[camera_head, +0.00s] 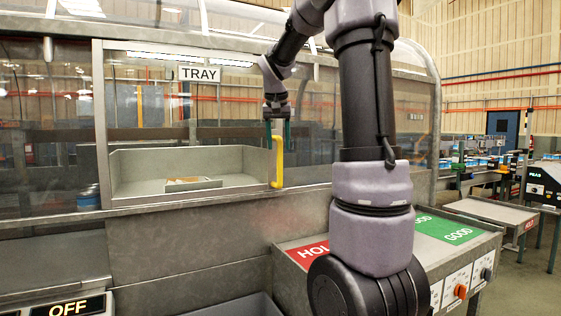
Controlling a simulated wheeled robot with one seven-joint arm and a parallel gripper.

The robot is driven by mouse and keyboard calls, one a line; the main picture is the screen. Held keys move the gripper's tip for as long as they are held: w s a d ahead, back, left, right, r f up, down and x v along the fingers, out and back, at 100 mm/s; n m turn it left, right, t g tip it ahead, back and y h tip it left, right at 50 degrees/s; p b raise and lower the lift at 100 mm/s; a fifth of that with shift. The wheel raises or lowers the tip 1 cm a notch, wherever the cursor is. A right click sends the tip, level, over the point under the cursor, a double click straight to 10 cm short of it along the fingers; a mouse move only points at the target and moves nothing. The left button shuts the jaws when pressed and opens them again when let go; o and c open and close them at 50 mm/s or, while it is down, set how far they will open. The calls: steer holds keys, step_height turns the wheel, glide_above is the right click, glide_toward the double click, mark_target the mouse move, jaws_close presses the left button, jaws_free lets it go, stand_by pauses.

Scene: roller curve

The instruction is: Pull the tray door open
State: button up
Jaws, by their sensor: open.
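The tray door (200,125) is a clear pane in a grey frame, marked with a white TRAY sign. A yellow vertical handle (277,162) stands at the door's right side. My gripper (277,138) points down at the top of the handle, with its dark green fingers apart. The fingers overlap the handle's upper end in the picture; I cannot tell whether they touch it. Behind the pane is a grey tray (130,165) with a small item lying in it. My arm hides the area to the right of the handle.
Below right is a counter with a red HOLD area (306,252) and a green GOOD area (447,229). Knobs (460,291) sit on its front. Open floor shows at far right.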

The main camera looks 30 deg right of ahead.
mark_target(279, 152)
steer(key=x, duration=0.6)
steer(key=shift+w+d+f, duration=0.1)
steer(key=shift+w+f, duration=0.1)
steer(key=shift+f, duration=0.15)
jaws_close()
stand_by(1.1)
